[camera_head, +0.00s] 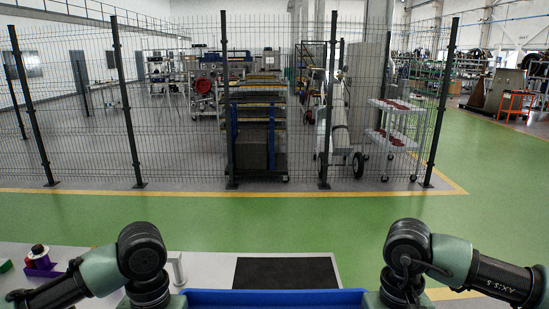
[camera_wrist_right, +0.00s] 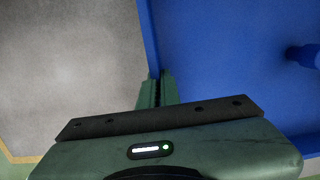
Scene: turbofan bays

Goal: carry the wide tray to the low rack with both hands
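The wide blue tray (camera_head: 275,298) shows as a strip at the bottom middle of the head view, between my two arms. In the right wrist view the tray (camera_wrist_right: 225,60) fills the upper right, with its wall running down to my right gripper (camera_wrist_right: 156,88). The right fingers are closed around that wall. A blue rounded part (camera_wrist_right: 306,56) shows inside the tray at the right edge; I cannot tell what it is. My left arm bends down at the lower left of the head view, and its gripper is out of sight. I cannot pick out the low rack with certainty.
A grey surface with a black mat (camera_head: 286,272) lies just beyond the tray. A purple holder (camera_head: 42,268) with small parts sits at the far left. Green floor is clear up to a mesh fence (camera_head: 184,110). Behind it stand a loaded cart (camera_head: 258,150) and a white shelf trolley (camera_head: 392,140).

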